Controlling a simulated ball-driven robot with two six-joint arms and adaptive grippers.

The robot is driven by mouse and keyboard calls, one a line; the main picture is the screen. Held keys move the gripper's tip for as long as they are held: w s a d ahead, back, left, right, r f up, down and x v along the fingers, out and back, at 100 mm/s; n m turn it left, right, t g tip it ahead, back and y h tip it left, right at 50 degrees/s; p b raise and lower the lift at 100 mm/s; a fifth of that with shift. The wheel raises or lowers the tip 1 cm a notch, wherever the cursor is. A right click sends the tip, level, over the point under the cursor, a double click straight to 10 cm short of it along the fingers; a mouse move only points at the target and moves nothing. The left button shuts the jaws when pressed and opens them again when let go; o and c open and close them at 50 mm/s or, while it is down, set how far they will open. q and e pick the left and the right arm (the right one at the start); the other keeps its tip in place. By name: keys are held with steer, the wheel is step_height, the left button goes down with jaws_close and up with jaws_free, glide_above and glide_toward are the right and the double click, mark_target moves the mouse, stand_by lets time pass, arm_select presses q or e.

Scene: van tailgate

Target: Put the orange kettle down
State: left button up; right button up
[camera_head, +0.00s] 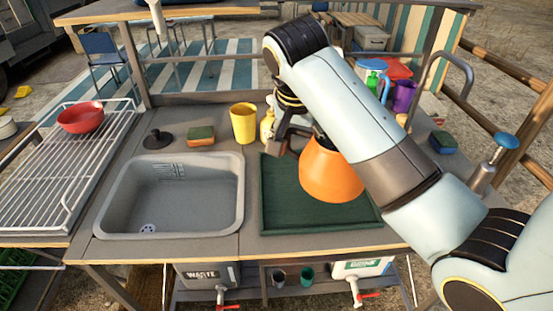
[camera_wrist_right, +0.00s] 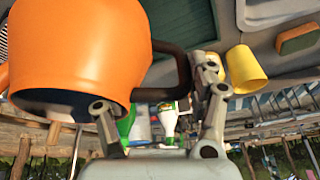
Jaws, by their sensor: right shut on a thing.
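The orange kettle (camera_head: 332,176) is over the dark green mat (camera_head: 280,212), right of the sink, in the head view. I cannot tell whether its base touches the mat. My right arm crosses in front of its upper part. My right gripper (camera_head: 290,132) is at the kettle's left side, shut on its dark handle. In the right wrist view the kettle (camera_wrist_right: 80,45) fills the upper left, and its black handle (camera_wrist_right: 183,72) runs to the gripper's fingers. My left gripper is not in view.
The grey sink (camera_head: 170,205) lies left of the mat. A yellow cup (camera_head: 243,122) and a sponge (camera_head: 201,136) stand behind it. A red bowl (camera_head: 81,117) is on the wire rack at left. A purple cup (camera_head: 404,96) and a blue-topped tap (camera_head: 495,155) are at right.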

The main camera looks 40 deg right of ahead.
steer(key=shift+w+a+f, duration=0.55)
steer(key=shift+w+f, duration=0.2)
steer(key=shift+f, duration=0.45)
steer(key=shift+w+a+f, duration=0.55)
steer(key=shift+w+f, duration=0.15)
steer(key=shift+f, duration=0.55)
steer(key=shift+w+a+f, duration=0.55)
steer(key=shift+w+f, duration=0.2)
steer(key=shift+f, duration=0.45)
steer(key=shift+f, duration=0.1)
steer(key=o, duration=1.8)
steer(key=p+v, duration=1.1)
steer(key=v, duration=0.1)
steer(key=shift+p, duration=0.35)
